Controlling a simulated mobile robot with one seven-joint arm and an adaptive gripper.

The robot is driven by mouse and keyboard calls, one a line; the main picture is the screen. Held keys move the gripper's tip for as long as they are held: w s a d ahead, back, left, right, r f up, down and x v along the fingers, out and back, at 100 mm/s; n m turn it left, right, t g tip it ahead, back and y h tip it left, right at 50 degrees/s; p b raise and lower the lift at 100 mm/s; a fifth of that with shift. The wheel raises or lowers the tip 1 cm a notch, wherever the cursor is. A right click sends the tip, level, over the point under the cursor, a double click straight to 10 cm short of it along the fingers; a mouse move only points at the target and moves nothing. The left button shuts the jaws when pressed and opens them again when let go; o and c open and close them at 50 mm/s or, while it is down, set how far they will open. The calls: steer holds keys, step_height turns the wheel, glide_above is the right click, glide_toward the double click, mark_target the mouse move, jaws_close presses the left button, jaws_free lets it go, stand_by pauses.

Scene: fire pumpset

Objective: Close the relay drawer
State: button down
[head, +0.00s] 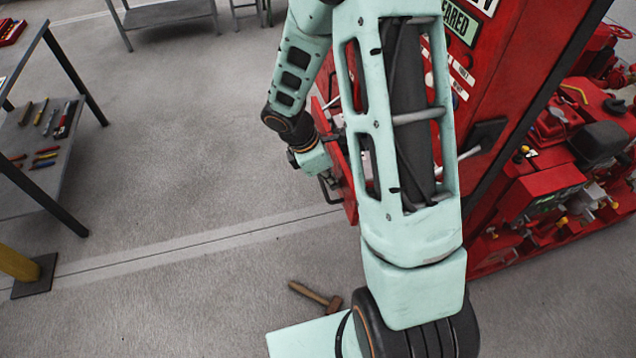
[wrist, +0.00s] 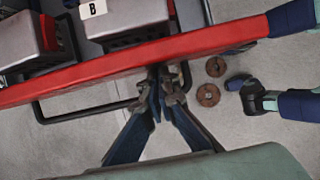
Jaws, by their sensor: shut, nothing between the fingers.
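The relay drawer shows in the wrist view as a long red front panel (wrist: 90,72) with a black bar handle (wrist: 75,118) along its outer side. Grey relay blocks (wrist: 125,18), one labelled "B", sit behind the panel. In the head view the red drawer (head: 349,188) stands out from the red cabinet (head: 500,90), partly hidden by my arm. My gripper (wrist: 162,88) is shut and empty, its fingertips at the outer face of the panel, by the handle. I cannot tell whether they touch. The fingertips are hard to make out in the head view.
A hammer (head: 315,297) lies on the floor below my arm. A tool table (head: 45,150) and a yellow post (head: 18,263) stand at the left. Red pump equipment (head: 560,170) is at the right. Floor left of the drawer is clear.

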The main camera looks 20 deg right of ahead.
steer(key=d+p, duration=0.1)
steer(key=d, duration=1.4)
steer(key=shift+d, duration=0.2)
